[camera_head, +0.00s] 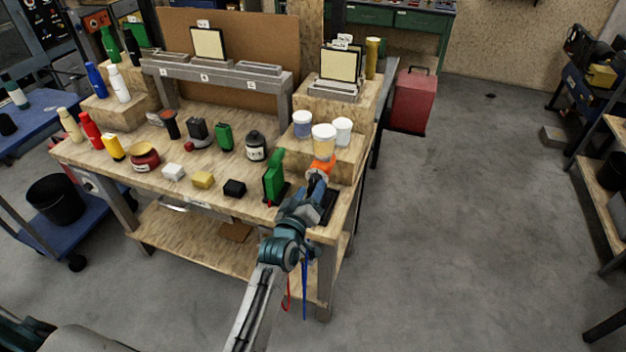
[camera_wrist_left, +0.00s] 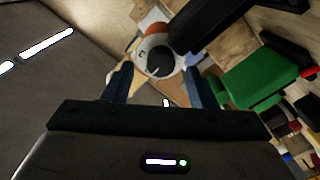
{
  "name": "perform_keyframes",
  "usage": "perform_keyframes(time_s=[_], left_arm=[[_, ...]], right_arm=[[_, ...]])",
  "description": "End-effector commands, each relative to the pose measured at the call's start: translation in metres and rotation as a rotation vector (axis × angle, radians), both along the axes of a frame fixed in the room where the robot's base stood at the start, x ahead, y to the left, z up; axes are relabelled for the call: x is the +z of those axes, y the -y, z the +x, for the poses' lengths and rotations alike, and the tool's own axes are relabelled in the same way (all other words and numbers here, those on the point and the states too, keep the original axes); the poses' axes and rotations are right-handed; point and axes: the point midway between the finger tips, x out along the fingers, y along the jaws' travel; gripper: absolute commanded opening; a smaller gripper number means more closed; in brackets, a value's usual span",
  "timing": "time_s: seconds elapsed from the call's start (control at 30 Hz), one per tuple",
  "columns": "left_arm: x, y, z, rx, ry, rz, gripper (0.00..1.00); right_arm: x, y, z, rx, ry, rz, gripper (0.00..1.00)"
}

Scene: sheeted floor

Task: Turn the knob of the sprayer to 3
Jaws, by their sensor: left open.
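The sprayer appears as an orange body (camera_head: 322,165) at the right front of the workbench, partly covered by my left gripper. In the left wrist view its round pale face with a dark knob (camera_wrist_left: 160,61) shows, with an orange edge (camera_wrist_left: 156,28) above. The marks on the face are too small to read, so I cannot tell the setting. My left gripper (camera_head: 317,178) is open in front of it. In the left wrist view its fingers (camera_wrist_left: 157,78) stand on either side of the knob, apart from it as far as I can see. My right gripper is not in view.
A green upright object (camera_head: 274,180) stands close to the left of my gripper. Several lidded jars (camera_head: 324,140) stand on a raised block behind. A black block (camera_head: 235,188) and other small items fill the bench (camera_head: 150,183) leftward. Open floor (camera_head: 450,220) lies to the right.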

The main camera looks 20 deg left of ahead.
Motion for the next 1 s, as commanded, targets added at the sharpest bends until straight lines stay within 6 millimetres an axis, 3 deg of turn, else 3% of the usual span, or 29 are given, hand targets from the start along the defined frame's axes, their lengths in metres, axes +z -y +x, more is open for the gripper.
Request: perform_keyframes(time_s=[0.2,0.53,0.57,0.8,1.0], left_arm=[[0.001,0.001,0.024,-0.001,-0.001,-0.001,0.52],[-0.001,0.001,0.028,0.0,0.0,0.0,0.52],[-0.001,0.001,0.028,0.0,0.0,0.0,0.5],[-0.001,0.001,0.028,0.0,-0.001,0.0,0.07],[-0.001,0.001,0.028,-0.001,0.0,0.011,0.07]], right_arm=[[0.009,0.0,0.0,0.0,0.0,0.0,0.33],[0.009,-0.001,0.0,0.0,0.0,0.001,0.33],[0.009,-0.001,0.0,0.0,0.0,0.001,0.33],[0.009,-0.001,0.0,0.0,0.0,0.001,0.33],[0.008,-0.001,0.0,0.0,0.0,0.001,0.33]])
